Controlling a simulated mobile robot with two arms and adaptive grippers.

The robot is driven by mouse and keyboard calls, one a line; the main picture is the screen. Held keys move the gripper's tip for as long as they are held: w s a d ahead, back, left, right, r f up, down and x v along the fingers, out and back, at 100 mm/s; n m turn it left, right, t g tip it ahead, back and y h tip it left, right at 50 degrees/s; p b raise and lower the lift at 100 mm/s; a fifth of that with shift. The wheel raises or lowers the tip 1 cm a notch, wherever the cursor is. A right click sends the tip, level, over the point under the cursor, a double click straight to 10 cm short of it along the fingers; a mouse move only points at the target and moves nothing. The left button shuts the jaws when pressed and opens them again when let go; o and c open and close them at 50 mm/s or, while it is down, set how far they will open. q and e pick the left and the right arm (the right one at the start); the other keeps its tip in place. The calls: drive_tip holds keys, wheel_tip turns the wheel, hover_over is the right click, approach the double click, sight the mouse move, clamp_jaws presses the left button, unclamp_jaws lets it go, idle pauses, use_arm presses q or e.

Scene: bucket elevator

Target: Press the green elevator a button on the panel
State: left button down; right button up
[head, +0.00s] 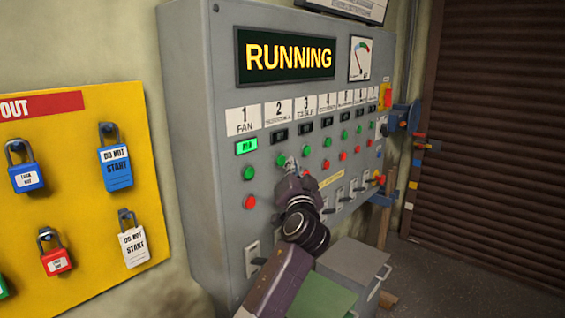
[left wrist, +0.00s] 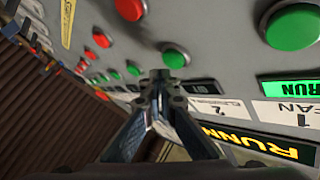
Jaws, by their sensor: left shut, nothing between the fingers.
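The grey control panel (head: 190,120) has numbered columns of green and red buttons. The column 2 green button (head: 281,160) is partly hidden by my left gripper (head: 287,166). In the left wrist view this green button (left wrist: 175,55) sits just beyond the fingertips of my left gripper (left wrist: 161,76). The gripper is shut and empty, its tips close to the panel face. I cannot tell whether they touch the button. The small column 2 label (left wrist: 215,106) is hard to read. My right gripper is not in view.
The column 1 FAN green button (head: 249,173) is left of the gripper, under a lit RUN lamp (head: 247,146). A display (head: 285,56) reads RUNNING. A yellow lockout board (head: 80,200) with padlocks stands left; a grey box (head: 355,262) sits below the panel.

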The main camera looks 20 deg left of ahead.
use_arm(q)
drive_tip(key=shift+a, duration=0.2)
drive_tip(key=shift+w+a, duration=0.15)
drive_tip(key=shift+a, duration=0.05)
drive_tip(key=shift+w+a+r, duration=0.1)
drive_tip(key=shift+w+a, duration=0.05)
drive_tip(key=shift+a, duration=0.4)
idle(0.7)
idle(0.4)
drive_tip(key=shift+s+d+b, duration=0.3)
drive_tip(key=shift+d+b, duration=0.05)
drive_tip(key=shift+d, duration=0.5)
drive_tip(key=shift+d, duration=0.1)
drive_tip(key=d, duration=0.1)
drive_tip(key=s+d, duration=0.1)
drive_tip(key=d, duration=0.1)
drive_tip(key=d+b, duration=0.1)
drive_tip(key=shift+s+d, duration=0.3)
drive_tip(key=shift+s, duration=0.05)
